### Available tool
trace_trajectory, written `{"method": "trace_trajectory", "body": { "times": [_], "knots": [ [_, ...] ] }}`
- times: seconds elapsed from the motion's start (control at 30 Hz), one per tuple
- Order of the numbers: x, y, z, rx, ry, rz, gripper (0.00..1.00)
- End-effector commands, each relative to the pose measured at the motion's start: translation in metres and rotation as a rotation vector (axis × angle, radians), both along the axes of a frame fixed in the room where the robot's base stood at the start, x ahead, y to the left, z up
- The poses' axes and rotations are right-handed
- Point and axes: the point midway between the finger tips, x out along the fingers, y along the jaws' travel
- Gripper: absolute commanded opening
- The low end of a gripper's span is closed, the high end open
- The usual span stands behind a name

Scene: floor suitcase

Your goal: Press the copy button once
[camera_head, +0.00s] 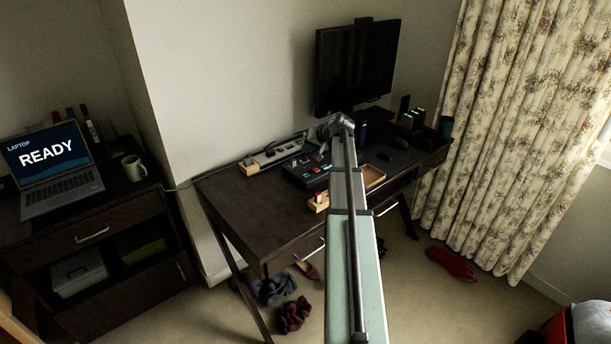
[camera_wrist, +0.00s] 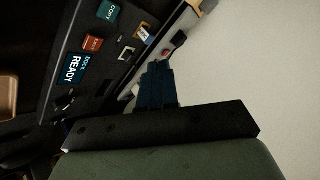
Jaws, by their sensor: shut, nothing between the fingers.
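The copy button (camera_wrist: 107,11) is a teal key labelled COPY, at the top of the wrist view. It sits on a dark dock device (camera_wrist: 120,28), near a red key (camera_wrist: 93,43) and a screen (camera_wrist: 72,67) reading DOCK READY. In the head view the dock (camera_head: 303,172) lies on the desk, partly hidden by my arm. My gripper (camera_wrist: 157,68) is shut and empty, its dark fingers apart from the copy button in the picture. In the head view my wrist is above the back of the dock; the fingertips cannot be made out.
A power strip (camera_head: 272,154) lies along the desk's wall side. A monitor (camera_head: 355,65) stands at the back. A wooden tray (camera_head: 374,177) and small items lie right of the dock. A laptop (camera_head: 56,165) showing READY is on the left cabinet. The desk's left end (camera_head: 240,205) is clear.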

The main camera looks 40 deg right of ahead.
Motion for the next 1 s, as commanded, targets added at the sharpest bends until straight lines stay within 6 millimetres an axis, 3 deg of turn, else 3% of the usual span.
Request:
{"method": "trace_trajectory", "body": {
  "times": [0.6,1.0],
  "knots": [
    [0.000,0.000,-0.067,0.000,0.001,0.001,0.00],
    [0.000,0.000,-0.083,0.000,-0.001,-0.001,0.00]
  ]
}}
